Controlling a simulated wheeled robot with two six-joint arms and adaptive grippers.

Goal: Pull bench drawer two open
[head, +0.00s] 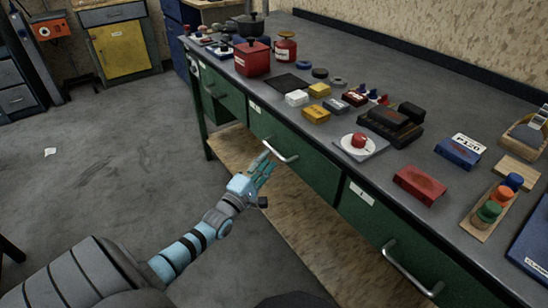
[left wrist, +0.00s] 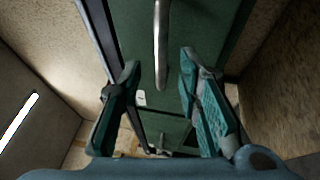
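The green bench has drawers along its front. The middle drawer (head: 305,167) is shut and carries a bar handle (head: 279,149) and a small white label (head: 255,108), too small to read for certain. My left gripper (head: 266,166) is open right by that handle. In the left wrist view, the handle (left wrist: 160,45) lines up with the gap between the open fingers (left wrist: 158,70); nothing is gripped. I cannot tell if a finger touches it. My right gripper is out of view.
Other green drawers flank it, with a handle (head: 411,268) at the lower right. A wooden lower shelf (head: 250,165) lies below.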

